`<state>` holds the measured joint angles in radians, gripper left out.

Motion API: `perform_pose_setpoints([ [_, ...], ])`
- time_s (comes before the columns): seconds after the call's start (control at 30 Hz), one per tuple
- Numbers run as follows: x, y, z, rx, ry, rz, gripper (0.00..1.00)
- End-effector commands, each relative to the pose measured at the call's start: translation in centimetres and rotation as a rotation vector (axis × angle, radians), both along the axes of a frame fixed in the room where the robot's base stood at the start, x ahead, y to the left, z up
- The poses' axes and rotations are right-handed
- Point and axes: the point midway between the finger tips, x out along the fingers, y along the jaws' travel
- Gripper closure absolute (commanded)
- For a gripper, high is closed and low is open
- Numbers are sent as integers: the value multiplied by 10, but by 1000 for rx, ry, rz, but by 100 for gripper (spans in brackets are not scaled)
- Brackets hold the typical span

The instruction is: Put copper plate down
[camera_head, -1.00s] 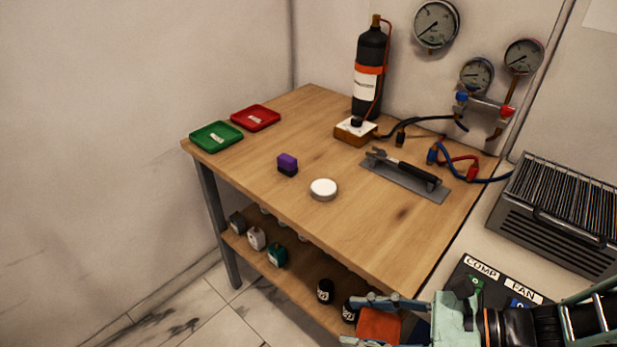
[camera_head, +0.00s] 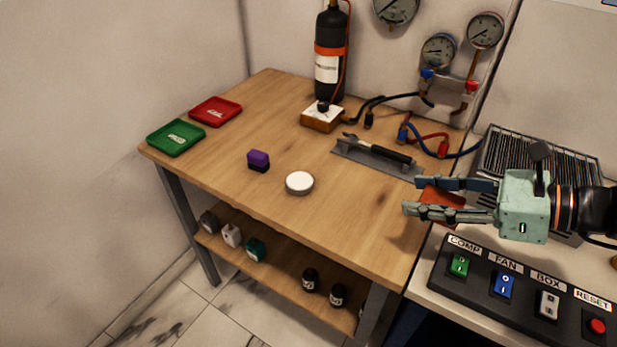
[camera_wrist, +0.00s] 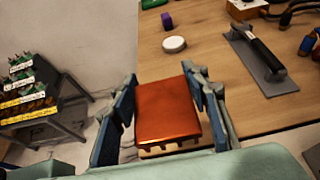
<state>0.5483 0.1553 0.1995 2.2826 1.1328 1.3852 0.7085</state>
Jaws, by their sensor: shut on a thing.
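The copper plate (camera_wrist: 168,110) is an orange-brown square slab with small teeth or legs along its near edge in the wrist view. My gripper (camera_wrist: 160,105) is shut on it, one finger along each side. In the head view my gripper (camera_head: 430,198) holds the copper plate (camera_head: 440,203) above the right front edge of the wooden table (camera_head: 350,225). The plate is partly hidden by the fingers there. It appears raised above the tabletop, but the exact gap cannot be told.
A white round puck (camera_head: 299,183), a purple-black block (camera_head: 258,160), a green tray (camera_head: 176,137) and a red tray (camera_head: 215,111) sit on the table. A trowel-like tool (camera_head: 378,152) lies behind my gripper. A button panel (camera_head: 520,285) is at front right. The table's front middle is clear.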

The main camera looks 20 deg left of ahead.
Motion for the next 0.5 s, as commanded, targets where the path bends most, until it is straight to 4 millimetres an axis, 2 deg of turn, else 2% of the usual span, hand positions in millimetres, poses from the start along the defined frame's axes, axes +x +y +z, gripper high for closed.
perform_pose_setpoints([
  [0.13,12,18,-9,3,1,-2,96],
  [0.37,41,67,-35,3,1,1,96],
  [0.5,55,89,-59,6,4,-2,96],
])
